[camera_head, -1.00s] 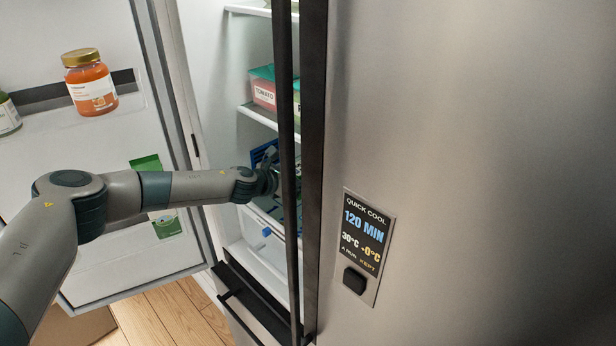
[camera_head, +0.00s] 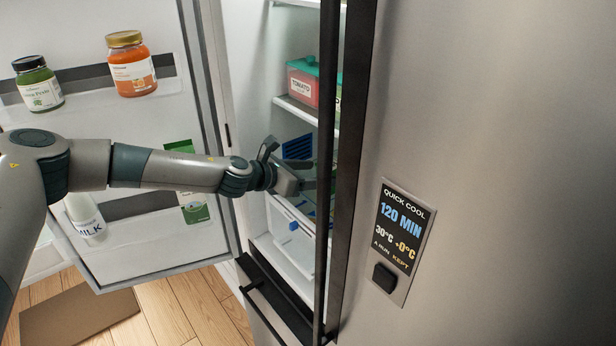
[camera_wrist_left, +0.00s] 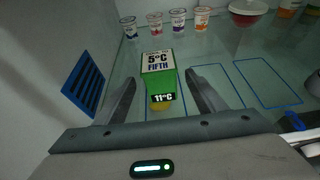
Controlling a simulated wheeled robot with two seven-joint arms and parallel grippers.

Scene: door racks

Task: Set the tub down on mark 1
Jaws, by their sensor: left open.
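My left gripper (camera_head: 292,168) reaches into the open fridge at the middle shelf. In the left wrist view its fingers (camera_wrist_left: 161,84) are apart, on either side of a green block-like item (camera_wrist_left: 158,84) with a white "5°C FIFTH" label and an "11°C" tag. I cannot tell whether the fingers touch it or whether it is a tub. A red tub with a teal lid (camera_head: 303,83), labelled TOMATO, stands on the shelf above. My right gripper is out of view.
Several small cups (camera_wrist_left: 178,20) and a red-and-white bowl (camera_wrist_left: 247,12) stand at the shelf's back. A blue vent grille (camera_wrist_left: 84,84) is on the left wall. The dark door edge (camera_head: 332,170) stands close right of my gripper. The open door (camera_head: 130,180) holds jars and milk.

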